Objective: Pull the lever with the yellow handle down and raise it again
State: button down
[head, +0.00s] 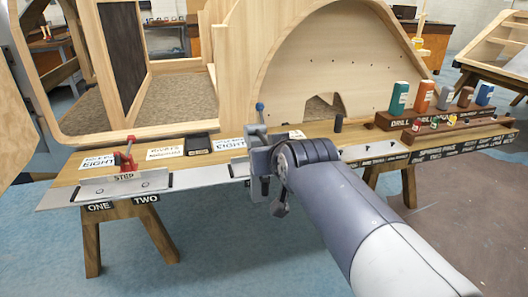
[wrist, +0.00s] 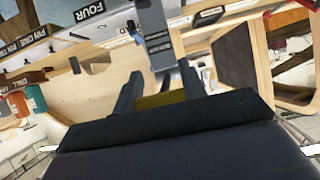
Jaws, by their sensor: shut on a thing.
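The yellow handle (wrist: 160,99) shows in the wrist view between the two dark fingers of my gripper (wrist: 161,84), which is shut on it. A grey metal part (wrist: 155,35) rises just beyond the handle in that view. In the head view my gripper (head: 262,178) is at the front edge of the bench, against a grey device (head: 256,138) topped by a blue knob (head: 260,106). My wrist hides the yellow handle and most of the lever there, so its angle cannot be told.
A red clamp (head: 126,156) stands on the STEP plate at the left of the wooden bench (head: 65,180). A large wooden frame (head: 240,60) rises behind. Several coloured bottles (head: 424,96) stand in a rack at right. The floor in front is open.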

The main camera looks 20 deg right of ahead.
jog(key=shift+f, duration=0.2)
jog(key=c, duration=0.8)
grip_release()
jog(key=shift+r, duration=0.1)
jog(key=shift+c, duration=0.2)
jog(key=shift+r, duration=0.15)
